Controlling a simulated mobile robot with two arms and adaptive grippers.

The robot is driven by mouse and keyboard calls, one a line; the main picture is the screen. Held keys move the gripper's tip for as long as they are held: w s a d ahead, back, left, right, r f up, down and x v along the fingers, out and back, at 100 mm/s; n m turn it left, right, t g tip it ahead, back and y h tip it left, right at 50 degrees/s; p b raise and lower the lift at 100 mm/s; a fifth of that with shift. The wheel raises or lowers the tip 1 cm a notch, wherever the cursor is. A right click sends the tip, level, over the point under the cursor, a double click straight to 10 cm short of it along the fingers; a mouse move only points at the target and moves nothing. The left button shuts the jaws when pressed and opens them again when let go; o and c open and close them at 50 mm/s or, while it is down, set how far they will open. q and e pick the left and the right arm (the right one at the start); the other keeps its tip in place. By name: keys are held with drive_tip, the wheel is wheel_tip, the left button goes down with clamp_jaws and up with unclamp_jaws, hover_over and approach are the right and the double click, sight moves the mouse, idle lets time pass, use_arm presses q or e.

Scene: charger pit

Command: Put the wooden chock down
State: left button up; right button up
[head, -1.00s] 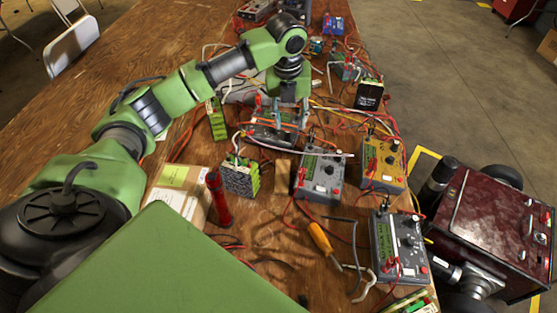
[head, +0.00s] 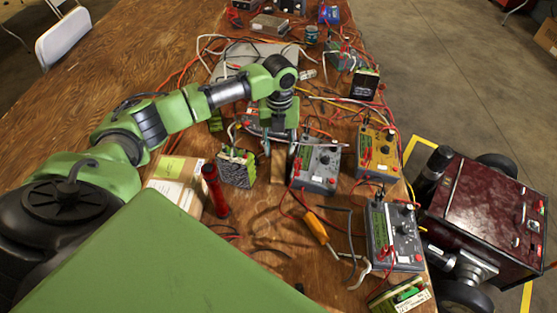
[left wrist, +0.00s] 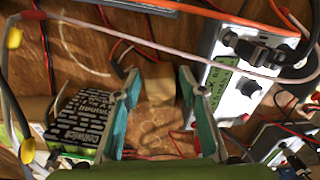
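The wooden chock (head: 277,169) is a small plain light-brown block. It lies on the wooden table between a black-and-green battery pack and a grey meter. My left gripper (head: 280,150) points down over its far end in the head view. In the left wrist view the chock (left wrist: 160,84) shows between the tips of the left gripper (left wrist: 157,90). The teal fingers are apart, with no clear grip on the block. Whether a finger touches it I cannot tell. My right gripper is not in view.
The battery pack (head: 236,167) stands close left of the chock, the grey meter (head: 316,166) close right. Loose wires cross around the gripper. A red cylinder (head: 215,190) and an orange-handled tool (head: 315,227) are nearer. Bare table shows (head: 265,215) between them.

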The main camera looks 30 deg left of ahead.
use_arm(q)
drive_tip(key=shift+f, duration=1.35)
drive_tip(key=c, duration=1)
drive_tip(key=shift+w+r, duration=0.1)
drive_tip(key=shift+c, duration=0.2)
